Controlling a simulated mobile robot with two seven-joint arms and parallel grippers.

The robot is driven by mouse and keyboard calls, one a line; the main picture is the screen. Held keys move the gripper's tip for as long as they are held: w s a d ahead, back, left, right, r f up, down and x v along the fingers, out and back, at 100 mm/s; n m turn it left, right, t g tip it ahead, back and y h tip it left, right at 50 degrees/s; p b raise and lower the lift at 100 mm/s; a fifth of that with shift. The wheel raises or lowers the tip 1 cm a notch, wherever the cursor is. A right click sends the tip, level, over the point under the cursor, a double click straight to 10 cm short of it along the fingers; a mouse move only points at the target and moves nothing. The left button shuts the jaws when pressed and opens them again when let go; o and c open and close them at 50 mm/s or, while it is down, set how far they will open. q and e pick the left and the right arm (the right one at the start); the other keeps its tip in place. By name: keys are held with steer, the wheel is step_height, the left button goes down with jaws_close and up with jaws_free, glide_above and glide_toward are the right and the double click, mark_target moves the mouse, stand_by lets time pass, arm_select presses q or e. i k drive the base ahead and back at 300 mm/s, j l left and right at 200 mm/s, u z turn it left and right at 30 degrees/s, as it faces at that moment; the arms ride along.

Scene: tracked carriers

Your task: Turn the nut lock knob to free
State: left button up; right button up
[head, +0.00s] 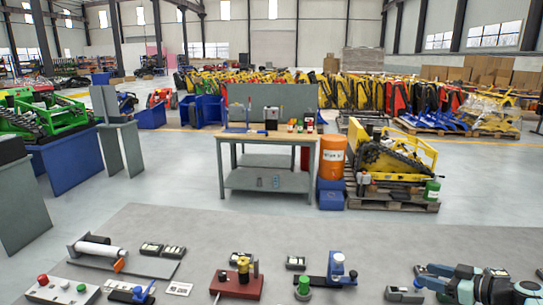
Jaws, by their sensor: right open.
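Several small fixtures stand on the grey surface in front of me, and I cannot tell for certain which part is the nut lock knob. A dark red base (236,285) carries a brass-coloured upright fitting (243,269). To its right is a green round knob (303,287), beside a blue fixture (337,270) with a pale round top. My right gripper (418,277) comes in from the lower right edge; it is open, empty and apart from these fixtures. My left gripper is out of view.
A grey roller fixture (98,253) and a control box with red and green buttons (62,290) stand at left. Small black label boxes (295,262) lie among the fixtures. A workbench (268,135) stands beyond. The surface's far part is clear.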

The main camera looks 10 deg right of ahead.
mark_target(222, 274)
steer(key=k+l, duration=0.75)
steer(key=k, duration=0.1)
